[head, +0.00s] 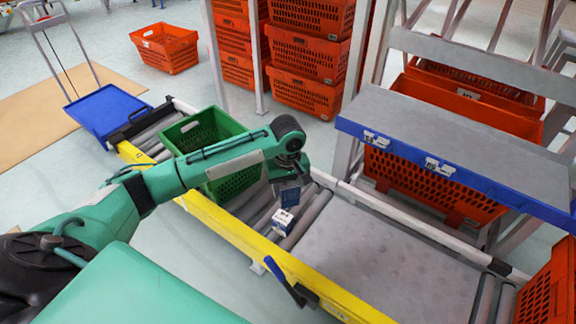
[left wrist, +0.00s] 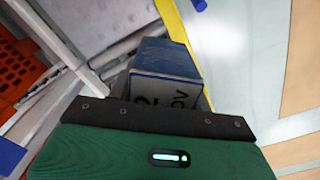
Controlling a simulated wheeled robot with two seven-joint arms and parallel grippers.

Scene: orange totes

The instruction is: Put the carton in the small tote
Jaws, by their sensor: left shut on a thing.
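The carton (head: 283,222) is a small blue and white box. It shows in the head view over the rollers, to the right of the green tote, and fills the top middle of the left wrist view (left wrist: 166,75), with dark lettering on its near face. My left gripper (head: 287,205) points down and is shut on the carton. The fingertips are hard to make out. The green tote (head: 196,128) stands on the roller conveyor, left of the carton and partly hidden behind my left arm. My right gripper is not in view.
The conveyor has a yellow side rail (head: 236,226) and a flat grey plate (head: 375,262) to the right. A blue-edged shelf (head: 455,150) stands at the right with orange totes (head: 425,185) below. Stacked orange totes (head: 305,92) stand behind. A blue cart (head: 106,108) is at the left.

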